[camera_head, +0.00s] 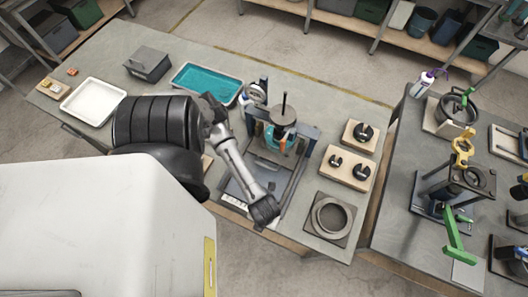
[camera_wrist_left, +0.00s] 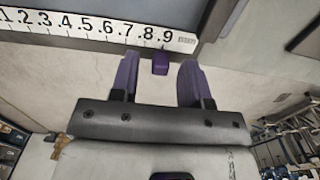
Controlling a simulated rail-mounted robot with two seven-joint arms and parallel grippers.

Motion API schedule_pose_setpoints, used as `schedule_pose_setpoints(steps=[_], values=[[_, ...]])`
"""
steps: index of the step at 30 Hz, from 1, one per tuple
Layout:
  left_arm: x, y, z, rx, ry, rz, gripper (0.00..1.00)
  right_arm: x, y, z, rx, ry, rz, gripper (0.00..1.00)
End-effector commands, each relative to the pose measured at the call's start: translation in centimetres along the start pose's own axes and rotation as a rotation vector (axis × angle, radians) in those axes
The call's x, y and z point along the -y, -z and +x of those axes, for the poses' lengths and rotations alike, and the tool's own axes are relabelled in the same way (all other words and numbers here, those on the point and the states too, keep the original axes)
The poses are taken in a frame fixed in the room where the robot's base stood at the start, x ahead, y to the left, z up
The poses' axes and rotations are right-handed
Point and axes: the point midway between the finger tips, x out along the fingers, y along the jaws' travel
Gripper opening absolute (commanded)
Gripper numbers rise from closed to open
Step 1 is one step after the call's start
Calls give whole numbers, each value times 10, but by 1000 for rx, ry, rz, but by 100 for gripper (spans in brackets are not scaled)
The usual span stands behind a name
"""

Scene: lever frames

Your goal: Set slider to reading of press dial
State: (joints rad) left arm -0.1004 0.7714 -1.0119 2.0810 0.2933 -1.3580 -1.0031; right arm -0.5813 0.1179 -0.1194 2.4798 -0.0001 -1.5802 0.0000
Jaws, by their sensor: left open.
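A white scale strip with black numbers (camera_wrist_left: 95,27) runs along the top of the left wrist view. A small purple slider knob (camera_wrist_left: 160,62) sits below its right end, near the 9. My left gripper (camera_wrist_left: 158,78) is open, and its two purple fingers stand on either side of the knob, with gaps visible on both sides. In the head view, the dark end of my left arm (camera_head: 264,211) is at the front of the press (camera_head: 283,116). Part of the scale (camera_head: 233,203) shows left of it. The fingers and knob are hidden there. I cannot make out a dial reading. My right gripper is not in view.
On the same table are a teal tray (camera_head: 207,83), a white tray (camera_head: 93,101), a grey box (camera_head: 147,63), wooden blocks with black knobs (camera_head: 347,168) and a ring on a plate (camera_head: 331,217). A second table (camera_head: 405,185) with lever fixtures stands at the right.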

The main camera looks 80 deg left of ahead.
Motion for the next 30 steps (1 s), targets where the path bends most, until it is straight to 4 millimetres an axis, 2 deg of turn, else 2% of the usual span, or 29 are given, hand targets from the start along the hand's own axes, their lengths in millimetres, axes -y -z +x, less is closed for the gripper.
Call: schedule_pose_setpoints(steps=[6,14,27,30], values=[[0,0,8,0,0,1,43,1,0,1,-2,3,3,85],[0,0,8,0,0,1,43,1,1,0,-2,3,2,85],[0,0,8,0,0,0,0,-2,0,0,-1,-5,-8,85],[0,0,8,0,0,0,0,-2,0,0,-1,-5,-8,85]])
